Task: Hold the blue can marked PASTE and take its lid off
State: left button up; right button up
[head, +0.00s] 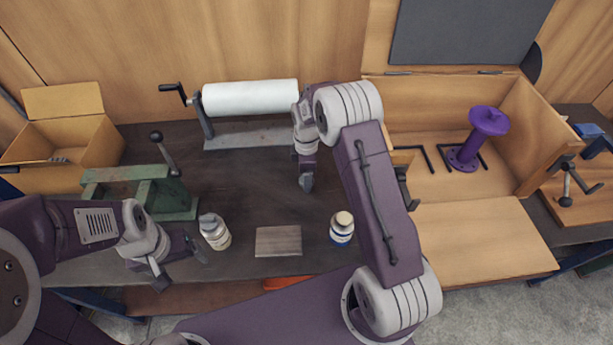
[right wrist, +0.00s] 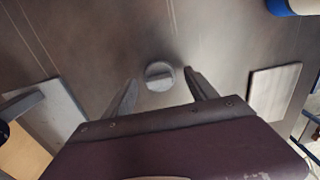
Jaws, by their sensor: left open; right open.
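A white can with a blue band (head: 341,229) stands upright on the bench, right of the wooden square. Its marking is too small to read, and I cannot tell whether its pale top is a lid. It also shows at the top right corner of the right wrist view (right wrist: 283,7). A grey disc with a raised bar (right wrist: 159,76), like a lid, is between the open fingers of my right gripper (right wrist: 162,82), apart from both. In the head view my right gripper (head: 306,182) points down over the bench behind the blue-banded can. My left gripper (head: 178,268) is open and empty at the front left.
A pale can with a grey top (head: 214,231) stands near my left gripper. A square pad (head: 278,240) lies between the cans. A green metal frame (head: 145,190), a white roll (head: 250,97), and an open wooden box (head: 480,235) with a purple flanged pipe (head: 479,140) surround the clear middle.

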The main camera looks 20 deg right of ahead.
notch_tip(320, 180, up, 11)
jog(key=shift+r, duration=0.1)
dwell(0.3)
